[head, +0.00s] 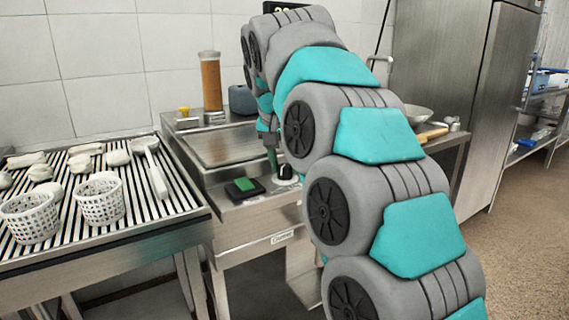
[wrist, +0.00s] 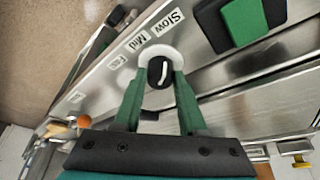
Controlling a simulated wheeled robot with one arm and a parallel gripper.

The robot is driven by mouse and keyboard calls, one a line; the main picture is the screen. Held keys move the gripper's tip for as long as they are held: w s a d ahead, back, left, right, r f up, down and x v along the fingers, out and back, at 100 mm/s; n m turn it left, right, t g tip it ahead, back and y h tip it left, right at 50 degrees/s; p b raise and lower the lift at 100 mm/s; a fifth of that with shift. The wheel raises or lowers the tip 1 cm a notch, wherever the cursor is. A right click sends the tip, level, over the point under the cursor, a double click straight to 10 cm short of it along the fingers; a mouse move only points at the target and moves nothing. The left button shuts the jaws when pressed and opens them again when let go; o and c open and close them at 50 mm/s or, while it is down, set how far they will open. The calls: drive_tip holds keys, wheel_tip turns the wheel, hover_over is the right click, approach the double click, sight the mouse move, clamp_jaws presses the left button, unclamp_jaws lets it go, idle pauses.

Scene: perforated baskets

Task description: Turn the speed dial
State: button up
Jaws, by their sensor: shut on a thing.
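The speed dial is a black knob with a white pointer mark (wrist: 159,72) on a round white plate, set in a steel panel. In the wrist view, labels beside it read "Slow" (wrist: 167,22), "Mid" (wrist: 136,42) and what looks like "Fast" (wrist: 114,63). My gripper (wrist: 160,80) has its two green fingers on either side of the knob, shut on it. In the head view the dial (head: 285,171) sits on the machine's front ledge, with my gripper (head: 273,160) at its left side and my arm covering the area to the right.
A green and black switch (head: 244,187) lies left of the dial; it also shows in the wrist view (wrist: 243,22). A slatted rack (head: 130,227) with white perforated baskets (head: 100,200) stands at the left. A tall brown cylinder (head: 211,82) stands behind.

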clamp_jaws()
drive_tip(key=shift+n, duration=0.3)
drive_tip(key=n+y, duration=0.1)
drive_tip(key=n, duration=0.1)
drive_tip(key=n+y, duration=0.1)
drive_tip(key=n, duration=0.2)
drive_tip(key=shift+d, duration=0.2)
drive_tip(key=n+y, duration=0.1)
drive_tip(key=n, duration=0.2)
drive_tip(key=n+g+y, duration=0.1)
drive_tip(key=n, duration=0.2)
drive_tip(key=shift+w+d+g, duration=0.1)
drive_tip(key=shift+w+g, duration=0.05)
drive_tip(key=shift+g, duration=0.15)
idle(0.4)
drive_tip(key=o, duration=0.6)
unclamp_jaws()
drive_tip(key=shift+r, duration=0.1)
